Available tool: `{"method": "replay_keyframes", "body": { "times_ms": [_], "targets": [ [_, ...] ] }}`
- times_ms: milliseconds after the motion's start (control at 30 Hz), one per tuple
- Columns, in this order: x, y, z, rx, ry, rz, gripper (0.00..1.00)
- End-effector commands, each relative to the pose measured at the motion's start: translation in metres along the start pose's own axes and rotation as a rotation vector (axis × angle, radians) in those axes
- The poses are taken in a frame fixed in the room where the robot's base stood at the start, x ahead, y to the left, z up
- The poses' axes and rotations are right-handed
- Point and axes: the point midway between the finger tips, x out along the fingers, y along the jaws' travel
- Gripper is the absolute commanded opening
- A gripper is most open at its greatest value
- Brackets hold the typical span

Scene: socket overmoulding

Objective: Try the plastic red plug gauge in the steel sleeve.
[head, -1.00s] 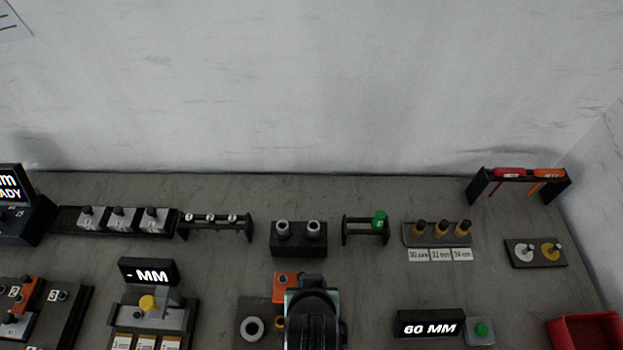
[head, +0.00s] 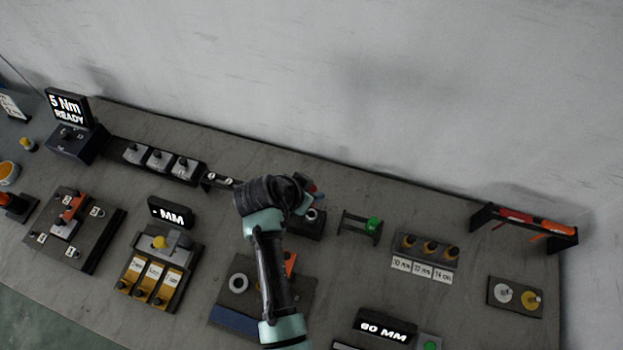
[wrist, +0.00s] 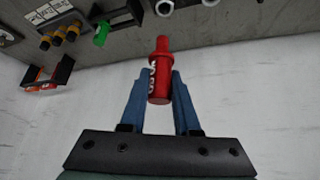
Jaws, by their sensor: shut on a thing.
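My gripper (wrist: 160,75) is shut on the red plug gauge (wrist: 158,80), a red plastic pin with white lettering and a narrower end pointing up in the wrist view, away from my palm. In the head view my gripper (head: 306,194) is above the black block, and only a little red shows past my wrist. A grey metal sleeve (head: 313,214) stands in that block. My arm hides the block's left part. A metal sleeve (wrist: 165,7) also shows at the top edge of the wrist view, apart from the gauge tip. I cannot tell which sleeve is the steel one.
A small black rack (head: 345,222) with a green plug gauge (head: 373,225) stands right of the block. Further right are a stand with several yellow-black pins (head: 430,246) and a "60 MM" display (head: 387,332). A plate with a grey ring (head: 238,284) lies in front.

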Motion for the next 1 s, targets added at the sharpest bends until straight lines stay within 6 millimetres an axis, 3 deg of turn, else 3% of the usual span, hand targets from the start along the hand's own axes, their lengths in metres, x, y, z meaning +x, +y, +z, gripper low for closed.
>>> {"method": "replay_keyframes", "body": {
  "times_ms": [567,1000],
  "targets": [
    [0.004,-0.001,0.002,0.012,0.002,0.007,0.0],
    [0.03,-0.001,0.019,0.011,0.002,0.006,0.0]
  ]
}}
